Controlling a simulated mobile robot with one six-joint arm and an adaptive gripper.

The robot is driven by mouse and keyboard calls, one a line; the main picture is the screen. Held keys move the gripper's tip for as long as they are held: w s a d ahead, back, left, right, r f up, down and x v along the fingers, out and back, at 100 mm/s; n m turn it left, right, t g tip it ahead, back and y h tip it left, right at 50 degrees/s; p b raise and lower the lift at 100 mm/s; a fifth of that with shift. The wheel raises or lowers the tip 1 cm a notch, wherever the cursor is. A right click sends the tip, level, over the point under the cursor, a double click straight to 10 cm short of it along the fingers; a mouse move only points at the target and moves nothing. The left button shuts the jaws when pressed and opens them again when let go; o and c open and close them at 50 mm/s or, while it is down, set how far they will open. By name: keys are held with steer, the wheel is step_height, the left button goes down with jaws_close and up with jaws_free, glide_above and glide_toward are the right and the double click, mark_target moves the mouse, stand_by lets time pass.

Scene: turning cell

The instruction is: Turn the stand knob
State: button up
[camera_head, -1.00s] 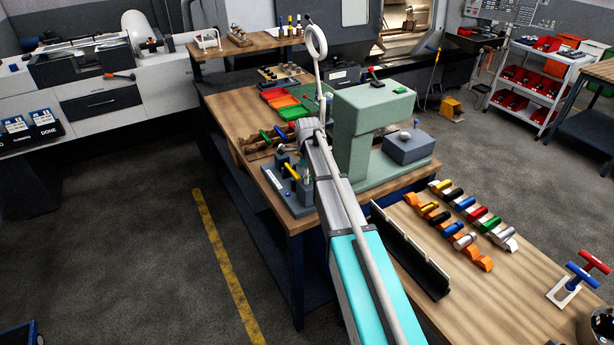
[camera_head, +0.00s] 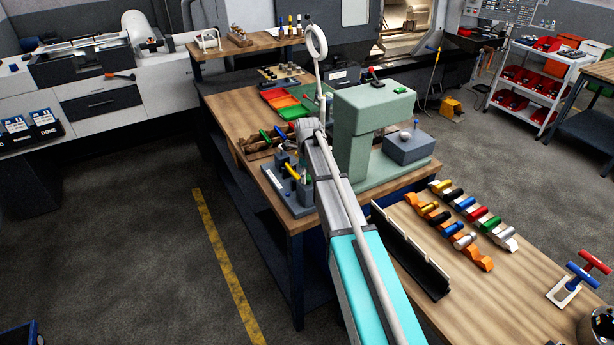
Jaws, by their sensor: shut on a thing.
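A small grey stand (camera_head: 297,208) sits at the near left corner of the wooden bench. It has short dark posts and a yellow bar (camera_head: 292,171) slanting across its top. My arm reaches away over the bench, with its end beside the stand. My gripper (camera_head: 305,174) is low at the right side of the stand and mostly hidden by my own arm. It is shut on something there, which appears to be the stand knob. The knob and the fingertips cannot be made out clearly.
A green machine (camera_head: 362,115) stands close to the right of my arm, with a grey block (camera_head: 408,152) beside it. Coloured trays (camera_head: 280,98) lie farther back. A near bench (camera_head: 470,310) holds several coloured parts on the right. Floor on the left is clear.

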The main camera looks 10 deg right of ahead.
steer(key=o, duration=1.1)
steer(key=shift+o, duration=0.2)
steer(key=shift+r, duration=0.1)
